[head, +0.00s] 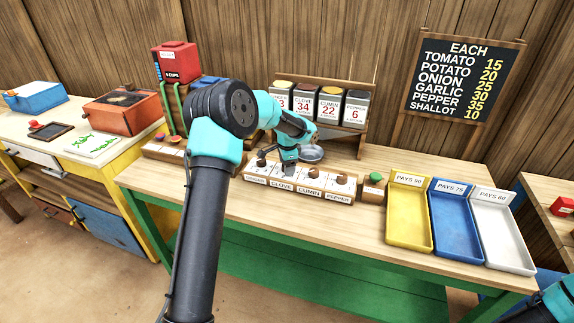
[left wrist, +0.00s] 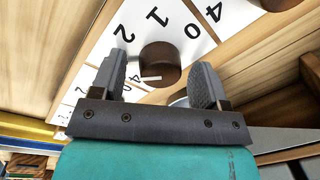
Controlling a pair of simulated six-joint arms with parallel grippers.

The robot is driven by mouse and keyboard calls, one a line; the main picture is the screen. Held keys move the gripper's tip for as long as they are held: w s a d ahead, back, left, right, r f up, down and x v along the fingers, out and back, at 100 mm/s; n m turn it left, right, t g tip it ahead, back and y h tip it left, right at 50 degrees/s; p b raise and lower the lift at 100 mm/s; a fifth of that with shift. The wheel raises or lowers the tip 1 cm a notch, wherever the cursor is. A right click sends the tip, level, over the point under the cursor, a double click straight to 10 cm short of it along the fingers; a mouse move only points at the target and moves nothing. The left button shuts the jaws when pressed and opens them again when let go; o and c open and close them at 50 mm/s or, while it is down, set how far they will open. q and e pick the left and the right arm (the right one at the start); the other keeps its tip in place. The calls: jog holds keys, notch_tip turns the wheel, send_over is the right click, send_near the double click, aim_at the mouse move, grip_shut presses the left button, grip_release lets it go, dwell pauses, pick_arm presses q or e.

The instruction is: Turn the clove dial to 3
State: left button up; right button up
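The dial panel (head: 297,190) has labels for ginger, clove, cumin and pepper along its front. My left gripper (head: 288,168) is over the clove position and largely hides that dial in the head view. In the left wrist view a round brown knob (left wrist: 161,62) sits on a white numbered plate (left wrist: 172,25), between the fingers of my left gripper (left wrist: 162,75). The fingers are open, with a gap on each side of the knob. A short white mark shows on the knob's near side; the number it points to cannot be told. My right gripper is out of view.
A spice rack (head: 320,105) reads clove 34 and cumin 22. A metal bowl (head: 311,153) stands behind the dials. A green button (head: 375,179) and yellow (head: 408,218), blue (head: 455,228) and white (head: 503,235) trays are to the right. A price board (head: 462,75) stands behind.

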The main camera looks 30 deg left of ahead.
pick_arm(q)
notch_tip(320, 180, up, 17)
jog(key=s+d, duration=0.1)
jog(key=shift+r, duration=0.2)
dwell(0.6)
